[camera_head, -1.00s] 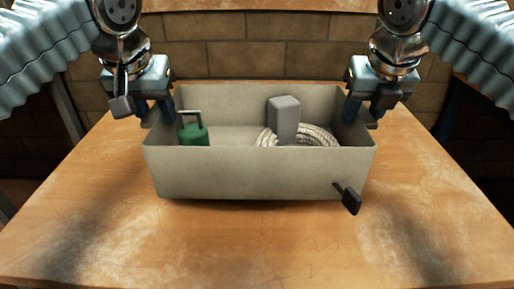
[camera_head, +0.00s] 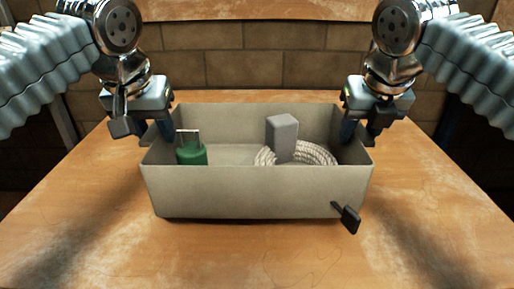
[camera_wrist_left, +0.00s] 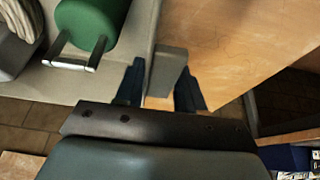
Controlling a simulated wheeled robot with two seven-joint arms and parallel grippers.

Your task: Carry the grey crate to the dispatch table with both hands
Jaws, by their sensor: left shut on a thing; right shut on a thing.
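The grey crate (camera_head: 255,190) is upright over a wooden table, with a dark shadow under its front edge. I cannot tell whether it touches the top. It holds a green canister (camera_head: 192,155) with a metal handle at left, and a grey block (camera_head: 282,138) and coiled rope (camera_head: 315,153) at right. My left gripper (camera_head: 160,130) is shut on the crate's left end; the left wrist view shows its fingers (camera_wrist_left: 158,90) on either side of a grey grip tab (camera_wrist_left: 169,68). My right gripper (camera_head: 360,128) is shut on the right end, its fingertips partly hidden.
The wooden table (camera_head: 110,215) has clear room around the crate. A brick wall (camera_head: 255,68) stands behind the table.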

